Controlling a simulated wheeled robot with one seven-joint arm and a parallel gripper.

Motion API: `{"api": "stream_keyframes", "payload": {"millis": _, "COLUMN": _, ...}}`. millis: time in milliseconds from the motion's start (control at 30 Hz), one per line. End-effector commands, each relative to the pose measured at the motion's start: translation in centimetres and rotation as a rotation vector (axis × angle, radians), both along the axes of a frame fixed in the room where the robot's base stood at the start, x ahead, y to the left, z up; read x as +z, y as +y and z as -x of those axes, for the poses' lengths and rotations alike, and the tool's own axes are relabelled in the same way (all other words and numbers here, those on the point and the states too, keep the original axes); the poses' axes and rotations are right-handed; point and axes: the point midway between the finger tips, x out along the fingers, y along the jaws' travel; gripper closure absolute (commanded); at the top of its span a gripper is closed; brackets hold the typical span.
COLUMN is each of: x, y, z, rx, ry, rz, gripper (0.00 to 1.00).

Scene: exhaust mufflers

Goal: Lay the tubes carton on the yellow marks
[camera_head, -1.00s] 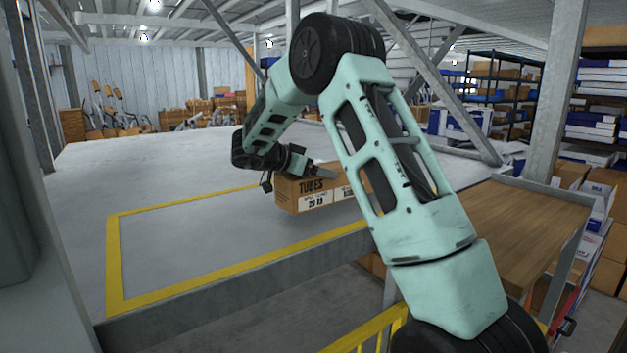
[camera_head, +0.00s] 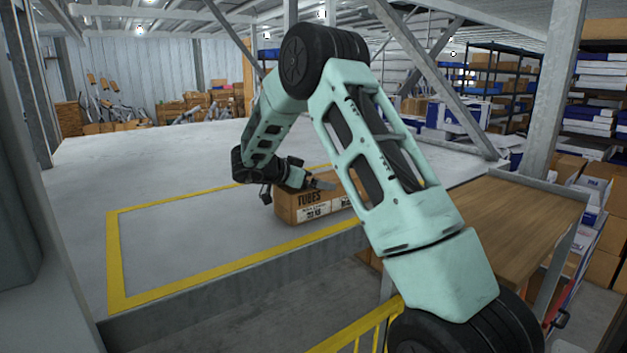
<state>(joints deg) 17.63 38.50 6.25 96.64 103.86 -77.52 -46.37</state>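The tubes carton (camera_head: 300,208) is a brown box with "TUBES" and white labels on its front face. It is upright at the right part of the area framed by the yellow marks (camera_head: 200,276), just behind the front yellow line. I cannot tell whether its underside touches the grey deck. My gripper (camera_head: 322,183) is at the carton's top, with a grey finger seen against it, and the carton moves along with it. The far finger is hidden, and my arm covers the carton's right end.
The grey deck (camera_head: 180,165) is clear left of the carton and behind it. Its front edge drops to a lower floor with a yellow railing (camera_head: 365,330). A wooden-topped table (camera_head: 515,215) stands at right, and a slanted steel brace (camera_head: 430,75) rises behind my arm.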

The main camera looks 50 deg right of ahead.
Motion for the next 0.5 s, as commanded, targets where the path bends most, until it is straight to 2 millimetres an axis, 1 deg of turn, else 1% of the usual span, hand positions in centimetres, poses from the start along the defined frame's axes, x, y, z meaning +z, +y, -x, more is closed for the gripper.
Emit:
{"api": "stream_keyframes", "payload": {"millis": 67, "x": 0.3, "y": 0.0, "z": 0.0, "rx": 0.000, "ry": -0.001, "rz": 0.000, "gripper": 0.00}}
{"api": "stream_keyframes", "payload": {"millis": 167, "x": 0.4, "y": 0.8, "z": -0.3, "rx": 0.004, "ry": -0.001, "rz": 0.000, "gripper": 0.00}}
{"api": "stream_keyframes", "payload": {"millis": 267, "x": 0.9, "y": 2.3, "z": -0.7, "rx": 0.003, "ry": -0.005, "rz": 0.000, "gripper": 0.00}}
{"api": "stream_keyframes", "payload": {"millis": 500, "x": 2.7, "y": 6.9, "z": -1.8, "rx": 0.004, "ry": -0.004, "rz": 0.000, "gripper": 0.00}}
